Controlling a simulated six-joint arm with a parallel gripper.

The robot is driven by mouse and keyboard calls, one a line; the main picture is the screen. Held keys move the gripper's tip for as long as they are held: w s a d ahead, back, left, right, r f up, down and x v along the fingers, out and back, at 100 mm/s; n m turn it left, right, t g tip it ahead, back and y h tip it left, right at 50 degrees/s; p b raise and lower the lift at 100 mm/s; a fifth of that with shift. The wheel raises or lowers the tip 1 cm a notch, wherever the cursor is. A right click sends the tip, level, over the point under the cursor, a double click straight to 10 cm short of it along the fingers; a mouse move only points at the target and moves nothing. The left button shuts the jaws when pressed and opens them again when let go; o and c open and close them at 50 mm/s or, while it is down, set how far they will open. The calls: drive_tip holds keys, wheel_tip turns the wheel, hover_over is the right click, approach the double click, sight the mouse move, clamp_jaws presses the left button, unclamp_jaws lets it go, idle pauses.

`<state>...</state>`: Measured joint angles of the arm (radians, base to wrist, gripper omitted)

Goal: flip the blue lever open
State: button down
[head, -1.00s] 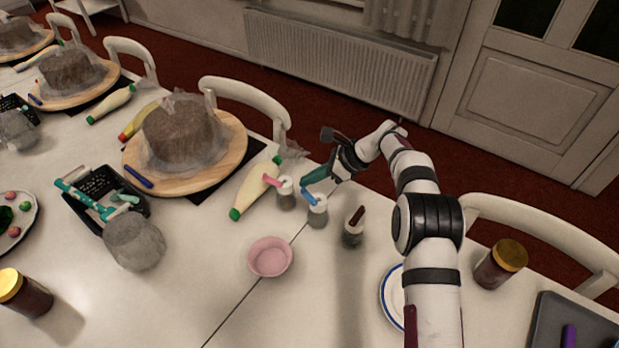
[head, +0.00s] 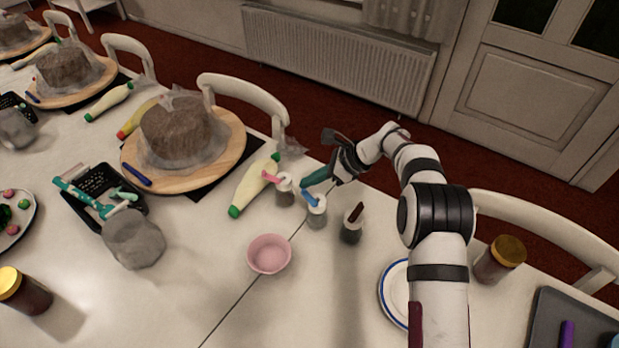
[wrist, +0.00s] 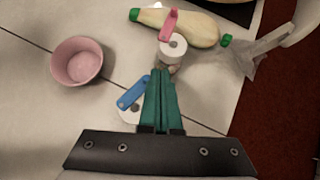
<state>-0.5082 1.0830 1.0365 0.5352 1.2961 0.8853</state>
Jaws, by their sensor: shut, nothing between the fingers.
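The blue lever (head: 310,200) sits on top of a small jar with a white lid (head: 317,213), in the middle of the table. In the wrist view the blue lever (wrist: 133,93) slants up to the right from the white lid (wrist: 130,112). My gripper (head: 304,184) has green fingers, pressed together and empty. In the wrist view the gripper (wrist: 160,72) is right beside the lever, on its right; its fingers hide part of the lid. I cannot tell whether they touch the lever.
A jar with a pink lever (head: 284,187) stands just left of my gripper, and one with a brown lever (head: 352,225) to the right. A pink bowl (head: 269,254) and a cream piping bag (head: 254,187) are near. Table in front is clear.

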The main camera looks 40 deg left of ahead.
drive_tip(key=w+d+r, duration=0.7)
drive_tip(key=w, duration=0.1)
drive_tip(key=shift+d, duration=0.35)
drive_tip(key=s+d+m+t, duration=0.1)
drive_tip(key=s+d, duration=0.4)
drive_tip(key=d, duration=0.3)
drive_tip(key=shift+m, duration=0.4)
drive_tip(key=shift+s, duration=0.1)
